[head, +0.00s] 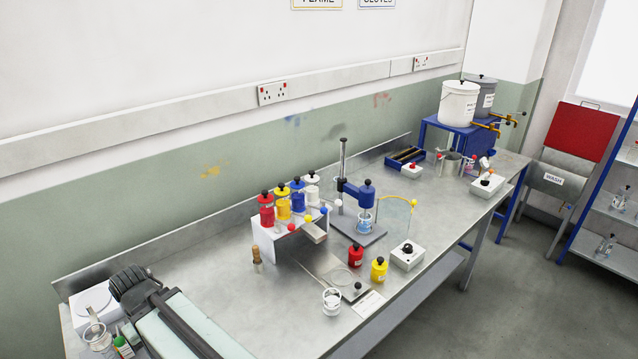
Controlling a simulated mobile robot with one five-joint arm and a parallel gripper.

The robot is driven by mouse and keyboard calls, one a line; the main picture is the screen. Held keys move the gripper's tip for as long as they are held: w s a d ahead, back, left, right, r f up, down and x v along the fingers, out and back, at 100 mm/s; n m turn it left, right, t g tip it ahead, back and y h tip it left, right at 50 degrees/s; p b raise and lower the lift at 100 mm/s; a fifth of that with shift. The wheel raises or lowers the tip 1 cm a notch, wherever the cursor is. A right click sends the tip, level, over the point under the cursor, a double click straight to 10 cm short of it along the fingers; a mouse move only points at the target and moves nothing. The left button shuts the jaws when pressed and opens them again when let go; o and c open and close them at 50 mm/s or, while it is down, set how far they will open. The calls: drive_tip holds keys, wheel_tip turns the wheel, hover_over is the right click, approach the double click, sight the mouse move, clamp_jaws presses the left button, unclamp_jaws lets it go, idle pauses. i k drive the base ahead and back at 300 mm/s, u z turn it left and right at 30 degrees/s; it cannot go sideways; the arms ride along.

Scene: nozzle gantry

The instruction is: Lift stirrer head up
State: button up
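The stirrer stands near the middle of the steel bench (215,285). Its upright metal post (343,158) rises from a dark flat base (374,237). The blue stirrer head (366,197), with a black knob on top, sits at the end of a blue arm (349,188) reaching right from the post. The head is low, directly above a glass beaker (364,224) with blue liquid on the base. Whether its shaft dips into the liquid is too small to tell.
A rack with red, yellow, blue and white bottles (297,200) stands close left of the stirrer. A clear screen with a yellow knob (396,213) is close right. Red (355,256) and yellow (379,270) bottles and a switch box (407,256) stand in front.

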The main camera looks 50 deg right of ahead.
sight(365, 194)
drive_tip(key=u, duration=0.05)
drive_tip(key=k, duration=1.3)
drive_tip(key=z, duration=0.7)
drive_tip(key=i, duration=1)
drive_tip(key=u, duration=0.05)
